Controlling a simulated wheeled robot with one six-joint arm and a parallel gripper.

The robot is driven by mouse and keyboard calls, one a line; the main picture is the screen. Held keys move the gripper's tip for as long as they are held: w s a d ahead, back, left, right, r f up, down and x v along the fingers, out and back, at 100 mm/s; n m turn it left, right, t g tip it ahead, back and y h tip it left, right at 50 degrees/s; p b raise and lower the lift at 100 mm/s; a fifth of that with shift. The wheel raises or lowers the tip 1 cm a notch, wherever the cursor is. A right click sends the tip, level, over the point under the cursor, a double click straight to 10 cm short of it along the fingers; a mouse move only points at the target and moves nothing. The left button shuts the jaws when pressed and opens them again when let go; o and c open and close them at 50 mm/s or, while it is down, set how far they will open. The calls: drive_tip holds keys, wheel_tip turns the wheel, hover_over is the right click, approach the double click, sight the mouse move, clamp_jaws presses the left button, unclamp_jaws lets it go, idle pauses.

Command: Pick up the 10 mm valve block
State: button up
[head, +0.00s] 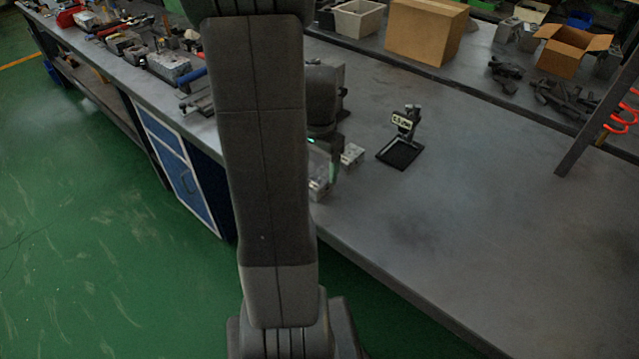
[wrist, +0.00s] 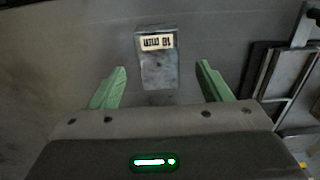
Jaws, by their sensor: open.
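A grey metal valve block (wrist: 158,72) lies on the bench in the wrist view, with a white label on its far end. The label appears upside down and looks like 10 mm. My gripper (wrist: 162,66) is open, its two green fingers apart on either side of the block's line, with nothing held. In the head view my gripper (head: 330,160) is low over the bench, partly hidden by my arm. Two small grey blocks show beside it, one to its right (head: 352,154) and one in front, partly hidden (head: 318,186). I cannot tell which is the labelled one.
Cardboard boxes (head: 425,32) and dark parts lie at the back.

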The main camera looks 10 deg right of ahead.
sight(320, 178)
wheel_tip(320, 178, down, 5)
drive_tip(key=shift+d+r, duration=0.1)
drive_tip(key=shift+d, duration=0.05)
drive_tip(key=c, duration=1.3)
